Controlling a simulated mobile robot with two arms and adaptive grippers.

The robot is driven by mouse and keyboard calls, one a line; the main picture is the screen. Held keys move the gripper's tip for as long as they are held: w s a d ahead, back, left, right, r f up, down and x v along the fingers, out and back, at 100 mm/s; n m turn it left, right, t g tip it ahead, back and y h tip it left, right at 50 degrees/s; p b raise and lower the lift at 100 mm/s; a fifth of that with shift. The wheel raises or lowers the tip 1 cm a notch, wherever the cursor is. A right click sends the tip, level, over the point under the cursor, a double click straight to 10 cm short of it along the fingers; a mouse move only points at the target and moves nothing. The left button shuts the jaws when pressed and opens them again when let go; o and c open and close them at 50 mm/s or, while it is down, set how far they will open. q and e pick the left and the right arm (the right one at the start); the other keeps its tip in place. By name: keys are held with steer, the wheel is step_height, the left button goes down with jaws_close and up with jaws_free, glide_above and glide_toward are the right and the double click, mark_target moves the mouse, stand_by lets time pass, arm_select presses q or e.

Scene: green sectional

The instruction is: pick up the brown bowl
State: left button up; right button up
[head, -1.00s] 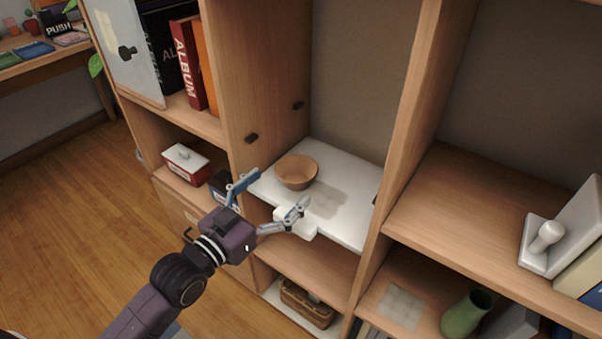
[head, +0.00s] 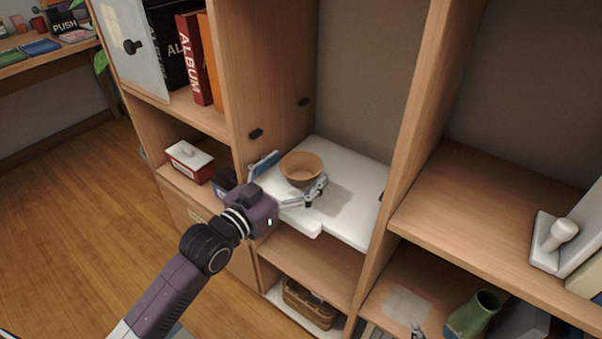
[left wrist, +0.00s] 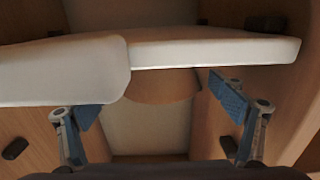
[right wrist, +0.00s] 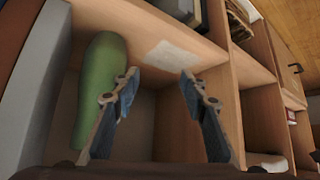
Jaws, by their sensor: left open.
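The brown bowl (head: 301,169) sits upright on the white shelf board (head: 350,205) in the middle cabinet bay. My left gripper (head: 291,175) is open, with one finger left of the bowl and the other at its front right. I cannot tell whether either finger touches it. In the left wrist view, part of the bowl (left wrist: 163,88) shows between the spread fingers, partly hidden by the board's white edge (left wrist: 215,52). My right gripper (right wrist: 160,80) is open and empty in the right wrist view, near a green vase (right wrist: 98,85); only a tip shows in the head view.
Wooden cabinet walls stand left and right of the bowl's bay. A red and white box (head: 190,160) sits on the left shelf, below albums (head: 195,60). A wicker basket (head: 310,303) is below. The board right of and behind the bowl is clear.

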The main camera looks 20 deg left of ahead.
arm_select(q)
steer(key=shift+c, duration=0.5)
steer(key=c, duration=1)
steer(key=shift+c, duration=0.5)
steer(key=shift+r, duration=0.2)
